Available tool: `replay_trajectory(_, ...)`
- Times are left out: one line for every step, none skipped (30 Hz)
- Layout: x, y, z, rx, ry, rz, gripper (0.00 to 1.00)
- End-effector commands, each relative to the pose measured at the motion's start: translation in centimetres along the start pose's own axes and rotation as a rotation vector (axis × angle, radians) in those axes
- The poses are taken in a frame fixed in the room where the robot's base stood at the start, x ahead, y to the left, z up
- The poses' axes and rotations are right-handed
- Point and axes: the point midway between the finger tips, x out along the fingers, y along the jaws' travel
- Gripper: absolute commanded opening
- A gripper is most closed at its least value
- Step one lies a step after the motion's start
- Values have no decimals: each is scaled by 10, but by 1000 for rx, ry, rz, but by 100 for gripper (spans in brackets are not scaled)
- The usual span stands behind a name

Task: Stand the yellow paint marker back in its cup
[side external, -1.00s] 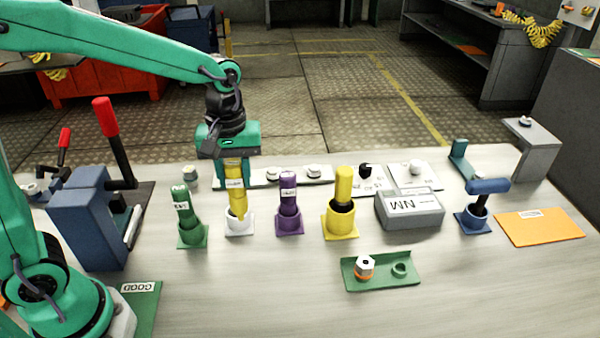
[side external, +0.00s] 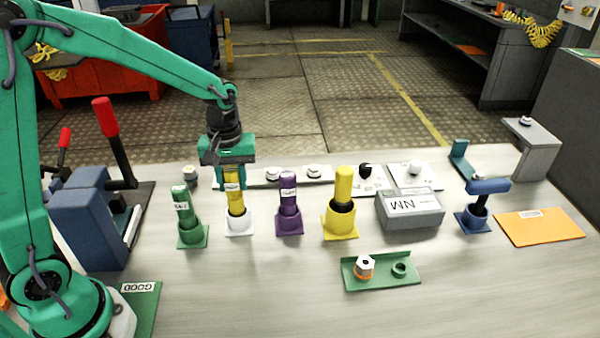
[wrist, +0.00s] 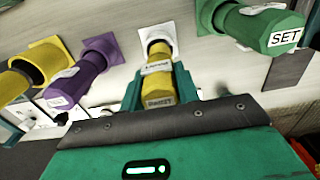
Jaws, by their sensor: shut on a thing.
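The yellow paint marker (side external: 236,203) is upright between the fingers of my gripper (side external: 234,186), which is shut on it. It has a white label band near its upper part. Its lower end is in the mouth of the white cup (side external: 239,226) on a square base. In the wrist view the marker (wrist: 158,80) points into the white cup (wrist: 155,34), with a finger of my gripper (wrist: 158,88) on each side. How deep the tip sits is hidden by the cup wall.
A green holder (side external: 192,236) with a green tool stands left of the white cup. A purple holder (side external: 289,225) and a yellow holder (side external: 340,222), both filled, stand to the right. A green tray (side external: 382,280) lies in front. The table front is mostly clear.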

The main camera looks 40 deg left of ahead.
Motion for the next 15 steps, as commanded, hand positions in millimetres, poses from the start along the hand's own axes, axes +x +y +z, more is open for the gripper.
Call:
replay_trajectory(5,0,0,0,-1,-1,0)
replay_trajectory(8,0,0,0,-1,-1,0)
replay_trajectory(11,0,0,0,0,0,0)
replay_trajectory(12,0,0,0,0,0,0)
replay_trajectory(13,0,0,0,0,0,0)
replay_trajectory(13,0,0,0,0,0,0)
replay_trajectory(13,0,0,0,1,1,0)
replay_trajectory(13,0,0,0,1,1,0)
replay_trajectory(13,0,0,0,1,1,0)
replay_trajectory(13,0,0,0,1,1,0)
replay_trajectory(13,0,0,0,1,1,0)
replay_trajectory(13,0,0,0,1,1,0)
replay_trajectory(13,0,0,0,1,1,0)
replay_trajectory(14,0,0,0,1,1,0)
replay_trajectory(14,0,0,0,1,1,0)
